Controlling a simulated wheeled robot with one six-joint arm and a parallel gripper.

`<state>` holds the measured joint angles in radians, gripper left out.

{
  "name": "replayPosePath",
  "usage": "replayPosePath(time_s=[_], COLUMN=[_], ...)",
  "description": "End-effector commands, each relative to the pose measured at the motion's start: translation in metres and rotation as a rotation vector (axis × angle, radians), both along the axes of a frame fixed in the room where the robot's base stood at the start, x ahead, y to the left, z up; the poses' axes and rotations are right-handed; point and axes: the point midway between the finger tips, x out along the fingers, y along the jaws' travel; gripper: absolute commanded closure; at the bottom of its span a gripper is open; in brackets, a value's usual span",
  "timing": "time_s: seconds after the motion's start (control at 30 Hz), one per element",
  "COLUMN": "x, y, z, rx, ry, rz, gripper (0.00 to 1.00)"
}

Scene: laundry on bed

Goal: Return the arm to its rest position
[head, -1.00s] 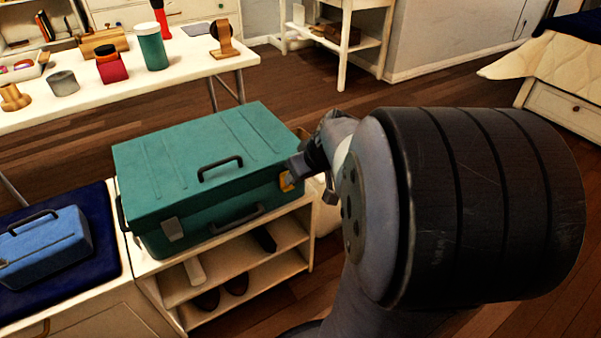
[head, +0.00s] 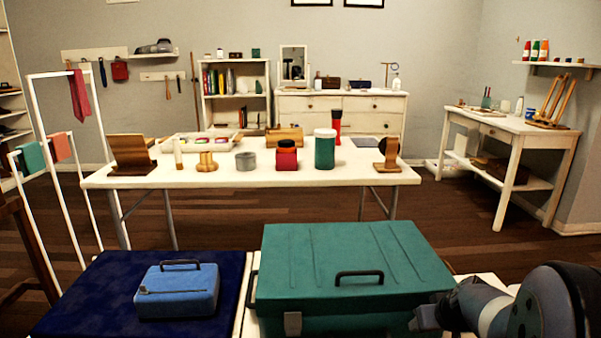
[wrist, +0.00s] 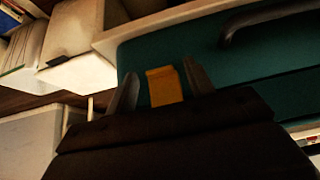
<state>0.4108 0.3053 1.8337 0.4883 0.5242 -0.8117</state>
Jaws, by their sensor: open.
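My gripper (head: 428,316) is at the front right corner of a closed teal toolbox (head: 345,255) in the head view, with my arm coming in from the lower right. In the wrist view its two dark fingers (wrist: 160,82) are open and spread. An orange-yellow latch (wrist: 163,86) on the toolbox shows between them, and I cannot tell whether they touch it. The toolbox's dark handle (wrist: 265,22) is at the upper right there. In the head view my gripper hides the latch.
A blue case (head: 178,290) sits on a dark blue cloth (head: 85,285) left of the toolbox. Behind, a white table (head: 240,178) holds a red jar (head: 287,157), a green canister (head: 324,150) and other small things. Open floor (head: 450,225) lies beyond the toolbox.

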Motion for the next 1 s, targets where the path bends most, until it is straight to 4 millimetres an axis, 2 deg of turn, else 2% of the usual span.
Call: replayPosePath(time_s=[0.73, 0.8, 1.0], x=[-0.001, -0.007, -0.029], y=[0.000, -0.001, -0.002], z=[-0.001, 0.016, 0.051], rx=[0.001, 0.000, -0.002], ry=[-0.002, -0.003, -0.003], rz=[-0.001, -0.001, -0.002], gripper=[0.49, 0.49, 0.49])
